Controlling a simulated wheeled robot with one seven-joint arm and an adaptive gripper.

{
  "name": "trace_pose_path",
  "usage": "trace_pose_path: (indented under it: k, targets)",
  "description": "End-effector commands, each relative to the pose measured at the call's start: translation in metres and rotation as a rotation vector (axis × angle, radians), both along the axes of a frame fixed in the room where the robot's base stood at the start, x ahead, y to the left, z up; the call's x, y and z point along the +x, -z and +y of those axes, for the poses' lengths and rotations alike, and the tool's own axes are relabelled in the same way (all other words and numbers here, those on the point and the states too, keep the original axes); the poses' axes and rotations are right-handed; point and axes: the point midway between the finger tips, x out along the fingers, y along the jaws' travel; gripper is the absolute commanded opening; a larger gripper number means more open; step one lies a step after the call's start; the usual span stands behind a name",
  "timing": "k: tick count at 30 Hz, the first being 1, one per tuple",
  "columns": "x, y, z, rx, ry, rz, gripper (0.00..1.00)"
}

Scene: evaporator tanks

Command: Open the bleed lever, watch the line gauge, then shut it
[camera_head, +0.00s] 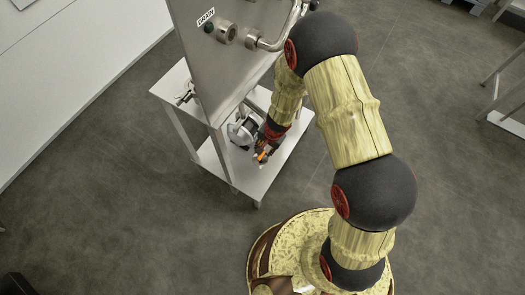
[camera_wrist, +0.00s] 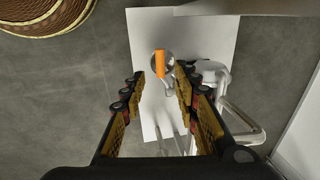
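An orange lever handle (camera_wrist: 160,63) shows in the wrist view on a round metal fitting (camera_wrist: 168,72) above a white shelf. My gripper (camera_wrist: 161,73) is open, its two fingers spread on either side of the orange handle with visible gaps. In the head view the orange handle (camera_head: 262,156) shows small beside my gripper (camera_head: 266,147), under the steel tank. Whether a finger touches the handle cannot be told. A round metal part with a pale face (camera_head: 242,131) sits just left of my gripper; no gauge reading is legible.
The steel tank (camera_head: 225,65) with a DRAIN label (camera_head: 206,17) stands over the shelf (camera_head: 273,170) of a metal stand. Bent piping (camera_wrist: 232,118) runs close to the right finger in the wrist view. The grey floor (camera_head: 120,190) left of the stand is clear.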

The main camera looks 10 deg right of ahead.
Motion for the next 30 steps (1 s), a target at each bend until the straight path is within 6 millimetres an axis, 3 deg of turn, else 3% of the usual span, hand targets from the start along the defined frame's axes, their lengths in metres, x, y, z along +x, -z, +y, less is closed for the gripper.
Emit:
trace_pose_path:
  k: [13, 26, 30]
  targets:
    - [0.007, 0.064, 0.01, 0.002, -0.002, 0.002, 0.31]
    - [0.008, 0.072, 0.012, 0.002, -0.002, 0.002, 0.31]
    - [0.008, 0.072, 0.012, 0.002, -0.003, 0.001, 0.23]
